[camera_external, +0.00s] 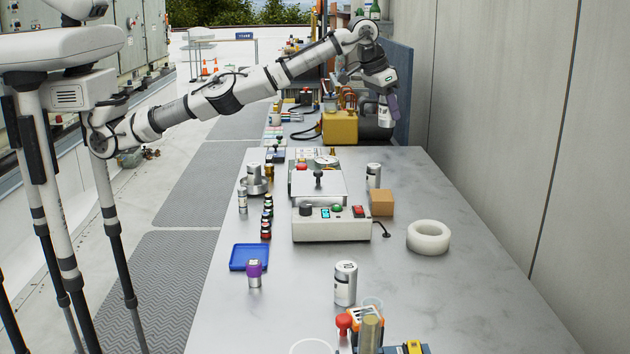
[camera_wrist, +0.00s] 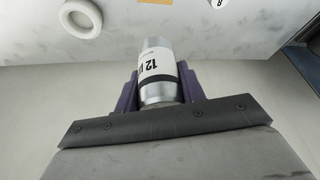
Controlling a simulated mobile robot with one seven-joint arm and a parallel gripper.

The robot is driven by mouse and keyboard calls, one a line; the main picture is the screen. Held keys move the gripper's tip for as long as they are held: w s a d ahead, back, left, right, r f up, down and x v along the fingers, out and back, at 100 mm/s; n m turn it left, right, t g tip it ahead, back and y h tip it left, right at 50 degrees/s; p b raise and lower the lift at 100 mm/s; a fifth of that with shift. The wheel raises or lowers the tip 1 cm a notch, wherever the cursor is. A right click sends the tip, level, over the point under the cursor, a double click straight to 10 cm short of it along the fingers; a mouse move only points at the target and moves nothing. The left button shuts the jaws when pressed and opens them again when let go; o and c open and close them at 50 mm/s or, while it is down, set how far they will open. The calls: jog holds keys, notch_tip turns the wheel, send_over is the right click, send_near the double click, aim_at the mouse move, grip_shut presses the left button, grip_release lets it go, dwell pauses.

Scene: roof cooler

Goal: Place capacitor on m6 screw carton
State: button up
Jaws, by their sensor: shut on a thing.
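My gripper (camera_external: 388,104) is raised above the far right part of the bench. It is shut on the capacitor (camera_wrist: 157,68), a silver can with a white label and a dark band. The capacitor sits between the two purple fingers in the wrist view; in the external view it shows small at the gripper's end (camera_external: 384,115). The m6 screw carton is probably the small brown box (camera_external: 381,203) on the bench, nearer the camera than my gripper. Only a tan edge of a box (camera_wrist: 155,2) shows at the top of the wrist view.
A white tape roll (camera_external: 428,237) lies right of the brown box. A control box (camera_external: 331,226) stands to its left, and a white can (camera_external: 373,175) behind it. A yellow case (camera_external: 340,127) is left of my gripper. The bench's right side is mostly clear.

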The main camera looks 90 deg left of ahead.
jog(key=shift+a+f+b, duration=0.5)
jog(key=shift+a+b, duration=0.05)
jog(key=shift+a, duration=0.15)
jog(key=shift+f+b, duration=1.45)
jog(key=shift+f, duration=7.85)
jog(key=shift+f, duration=0.2)
jog(key=o, duration=1)
jog(key=shift+o, duration=0.2)
jog(key=shift+r, duration=0.1)
jog(key=b+v, duration=0.1)
jog(key=v, duration=1.1)
jog(key=shift+b, duration=0.35)
jog(key=shift+d, duration=0.15)
